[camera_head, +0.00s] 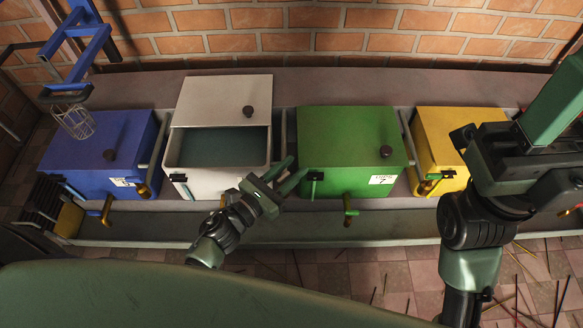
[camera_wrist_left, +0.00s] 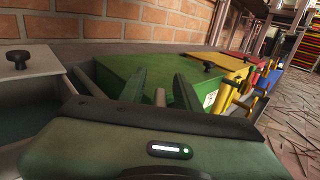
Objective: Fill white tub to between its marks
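The white tub (camera_head: 200,184) stands between the blue and green tubs. Its lid (camera_head: 225,97), with a dark knob, is pushed back and the front of the tub is open. A flat grey-teal surface (camera_head: 222,147) shows inside; I cannot tell how deep it is, and I see no marks. The tub also shows at the left of the left wrist view (camera_wrist_left: 62,98). My left gripper (camera_head: 287,173) is open and empty, just right of the white tub's front right corner, by the green tub (camera_head: 350,140). My right arm is at the right; its fingertips are not in view.
A blue tub (camera_head: 80,145) and a yellow tub (camera_head: 440,130) stand in the same row with lids shut. A blue frame with a wire basket (camera_head: 75,121) hangs over the blue tub. Brass taps stick out in front. Thin sticks (camera_head: 530,275) litter the floor.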

